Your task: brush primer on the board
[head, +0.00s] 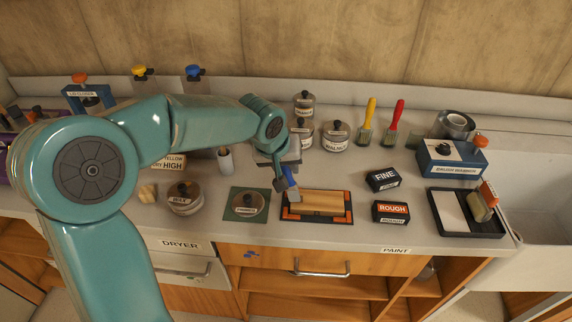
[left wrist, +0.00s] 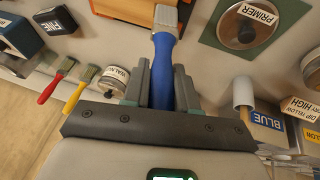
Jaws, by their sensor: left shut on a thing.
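My left gripper (head: 284,180) is shut on the handle of a blue brush (left wrist: 162,72). In the head view the blue brush (head: 291,186) points down at the left end of the board, with its tip low beside the frame. I cannot tell whether the bristles touch anything. The plain wooden board (head: 322,203) lies in an orange and black frame (head: 345,219); part of the board also shows in the left wrist view (left wrist: 125,10). The primer tin (head: 247,204) stands on a green mat to the left, and shows in the left wrist view (left wrist: 247,22). My right gripper is out of view.
FINE (head: 383,178) and ROUGH (head: 391,211) boxes stand right of the board, before a black tray (head: 469,227). The wax tin (head: 184,197) is left of the primer. A yellow brush (head: 368,118) and red brush (head: 394,120) stand behind. A sink (head: 540,200) is far right.

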